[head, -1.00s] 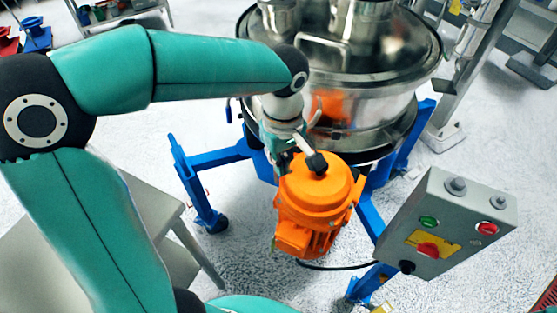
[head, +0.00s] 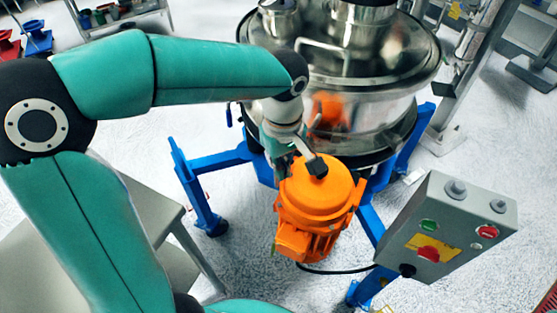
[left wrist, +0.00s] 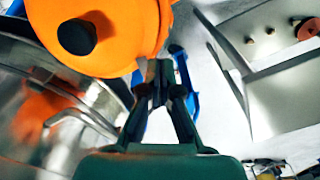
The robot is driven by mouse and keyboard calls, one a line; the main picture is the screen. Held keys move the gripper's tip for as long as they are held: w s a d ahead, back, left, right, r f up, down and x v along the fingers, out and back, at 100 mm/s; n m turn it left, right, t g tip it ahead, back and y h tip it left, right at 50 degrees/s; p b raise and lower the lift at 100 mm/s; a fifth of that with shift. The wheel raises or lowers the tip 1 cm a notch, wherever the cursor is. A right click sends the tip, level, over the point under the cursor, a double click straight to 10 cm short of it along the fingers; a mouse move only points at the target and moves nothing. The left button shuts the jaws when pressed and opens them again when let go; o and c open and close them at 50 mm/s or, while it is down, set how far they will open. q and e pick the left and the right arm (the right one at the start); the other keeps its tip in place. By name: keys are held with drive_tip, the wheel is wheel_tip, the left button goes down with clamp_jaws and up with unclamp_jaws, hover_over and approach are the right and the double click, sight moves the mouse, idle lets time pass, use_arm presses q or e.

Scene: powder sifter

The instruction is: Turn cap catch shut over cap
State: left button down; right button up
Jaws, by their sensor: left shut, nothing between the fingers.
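The orange motor housing with its round cap (head: 315,197) sits at the front of the sifter; the cap also shows at the top of the left wrist view (left wrist: 120,55). A catch with a black knob (head: 317,166) lies at the cap's upper edge in the head view; the knob shows round and black in the left wrist view (left wrist: 77,37). I cannot tell how far the catch is turned. My left gripper (head: 283,172) is shut and empty, beside the cap's upper left edge. In the left wrist view its fingertips (left wrist: 161,82) are just below the cap. My right gripper is not in view.
The steel sifter drum (head: 370,60) stands behind the motor on a blue frame (head: 203,190). A grey control box (head: 445,225) with coloured buttons stands to the right. A grey table (head: 150,215) lies under my left arm. A black cable runs below the motor.

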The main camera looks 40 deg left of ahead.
use_arm(q)
drive_tip(key=shift+f, duration=0.1)
idle(0.3)
drive_tip(key=shift+f+b, duration=1.15)
drive_tip(key=shift+f, duration=0.15)
drive_tip(key=shift+s+f+b, duration=0.3)
drive_tip(key=shift+f+b, duration=0.05)
drive_tip(key=shift+f, duration=0.1)
drive_tip(key=shift+w, duration=0.65)
drive_tip(key=shift+s, duration=0.25)
drive_tip(key=shift+s+r, duration=0.1)
drive_tip(key=shift+r, duration=0.05)
